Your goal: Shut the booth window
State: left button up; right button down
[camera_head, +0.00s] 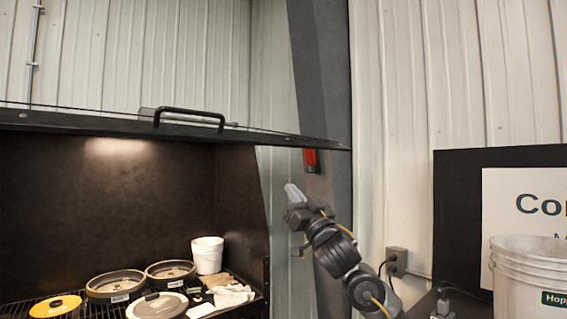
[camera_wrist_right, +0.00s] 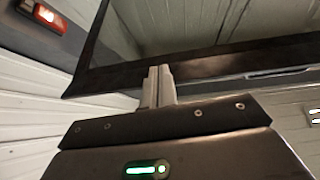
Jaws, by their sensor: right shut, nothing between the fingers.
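The booth window (camera_head: 70,118) is a dark-framed panel seen nearly edge-on, raised over the booth opening in the head view. A black bar handle (camera_head: 189,113) stands on its frame. The dark booth (camera_head: 130,190) is open below it. My right gripper (camera_head: 292,191) is shut and empty, below and near the window's right corner. In the right wrist view, its closed fingertips (camera_wrist_right: 158,72) appear against the window's dark frame (camera_wrist_right: 215,68); I cannot tell whether they touch. My left gripper is not in view.
Inside the booth are round pans (camera_head: 115,283), a yellow disc (camera_head: 54,306), a white cup (camera_head: 207,254) and white cloths (camera_head: 230,295). A grey post (camera_head: 325,90) with a red device (camera_head: 311,160) stands behind my arm. A white bucket (camera_head: 530,280) is at right.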

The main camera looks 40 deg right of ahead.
jog(key=n+t+y, duration=0.1)
jog(key=t+y, duration=0.1)
send_near(283, 144)
jog(key=s+a+r, duration=0.2)
jog(key=s+r, duration=0.1)
jog(key=s, duration=0.1)
jog(key=s+r+p+x, duration=0.1)
jog(key=p+x, duration=0.7)
jog(key=x, duration=0.2)
jog(key=w+f, duration=0.1)
jog(key=w+f+p, duration=0.1)
jog(key=f, duration=0.2)
jog(key=shift+w+d, duration=0.1)
jog(key=shift+w, duration=0.3)
jog(key=shift+f, duration=0.15)
